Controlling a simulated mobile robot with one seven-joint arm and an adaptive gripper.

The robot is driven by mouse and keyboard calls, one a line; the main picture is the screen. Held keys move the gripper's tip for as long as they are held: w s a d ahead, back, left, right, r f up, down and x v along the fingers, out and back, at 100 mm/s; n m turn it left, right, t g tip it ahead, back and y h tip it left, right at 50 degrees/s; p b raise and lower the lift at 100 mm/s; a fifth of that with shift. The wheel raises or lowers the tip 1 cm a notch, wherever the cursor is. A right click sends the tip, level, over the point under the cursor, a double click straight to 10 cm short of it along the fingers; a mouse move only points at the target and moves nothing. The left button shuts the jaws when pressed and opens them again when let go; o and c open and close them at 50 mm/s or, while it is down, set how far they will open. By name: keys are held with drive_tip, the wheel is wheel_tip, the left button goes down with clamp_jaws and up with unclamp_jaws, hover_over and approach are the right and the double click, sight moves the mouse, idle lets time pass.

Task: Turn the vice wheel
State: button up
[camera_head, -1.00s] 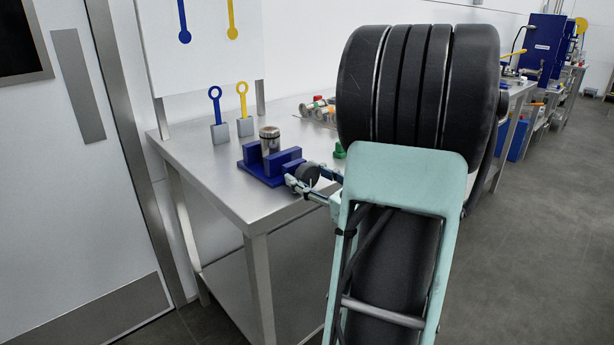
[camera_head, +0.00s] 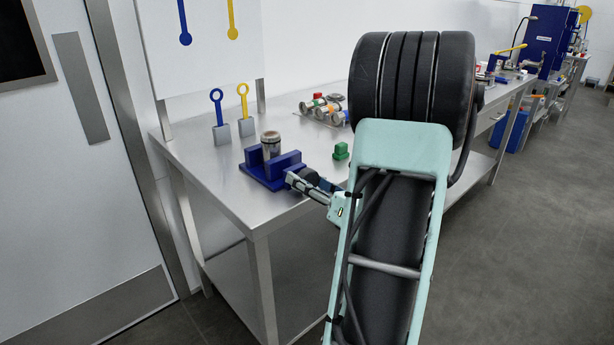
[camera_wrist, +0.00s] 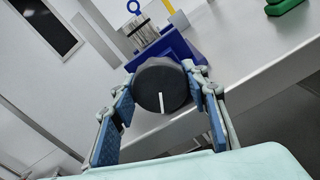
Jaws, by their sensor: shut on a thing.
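The blue vice (camera_head: 272,172) stands on the steel bench near its front left corner, with a metal cylinder (camera_head: 270,147) upright between its jaws. The vice wheel (camera_wrist: 152,78) is a dark round knob on the vice's front, with a white line pointing roughly down in the wrist view. My gripper (camera_wrist: 160,88) has one finger on each side of the wheel and is shut on it. In the head view my gripper (camera_head: 306,184) reaches the vice from the right and largely hides the wheel.
A green block (camera_head: 341,152) sits right of the vice. Blue (camera_head: 217,107) and yellow (camera_head: 243,108) ring-topped tools stand in grey blocks behind it. Several round fittings (camera_head: 325,107) lie farther back. The bench's front edge (camera_head: 225,213) runs close below my gripper.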

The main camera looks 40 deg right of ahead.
idle(0.4)
drive_tip(key=o, duration=1.2)
drive_tip(key=shift+c, duration=0.2)
drive_tip(key=s, duration=1.2)
drive_tip(key=shift+d, duration=0.45)
